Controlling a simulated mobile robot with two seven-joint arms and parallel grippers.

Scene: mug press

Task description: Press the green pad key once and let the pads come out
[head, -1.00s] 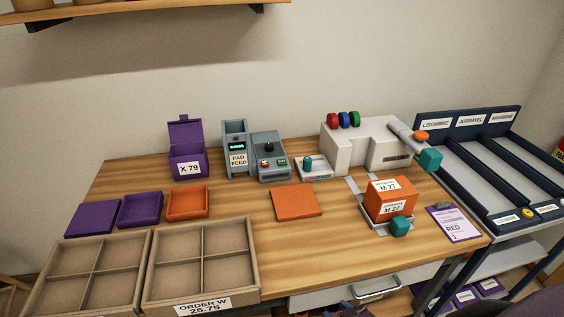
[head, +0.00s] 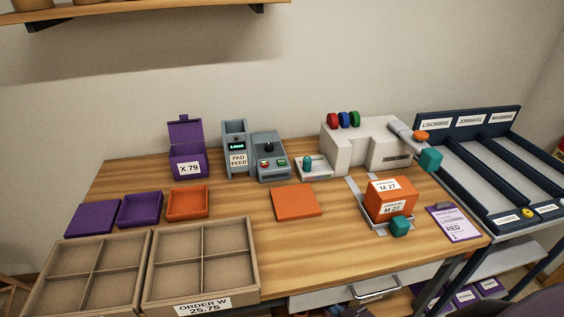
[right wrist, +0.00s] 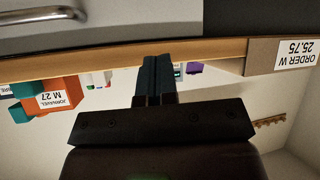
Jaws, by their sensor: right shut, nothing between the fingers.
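The green key (head: 281,162) is on the grey control box (head: 269,170), beside a red key (head: 264,164) and below a black knob. The grey pad feed (head: 238,160) stands just left of the box, with a lit display and a PAD FEED label. No loose pads show at it. My right gripper is shut and empty; its fingers (right wrist: 153,80) show in the right wrist view, low in front of the table edge and well away from the key. Only a dark bit of it may show at the head view's bottom edge. My left gripper is out of view.
A drawer handle (head: 375,289) juts from the table front. Divided trays (head: 252,270) fill the front left. An orange lid (head: 297,203) lies mid-table. The white press (head: 345,150) and an orange M 27 box (head: 390,204) are at right. Bare wood lies before the keys.

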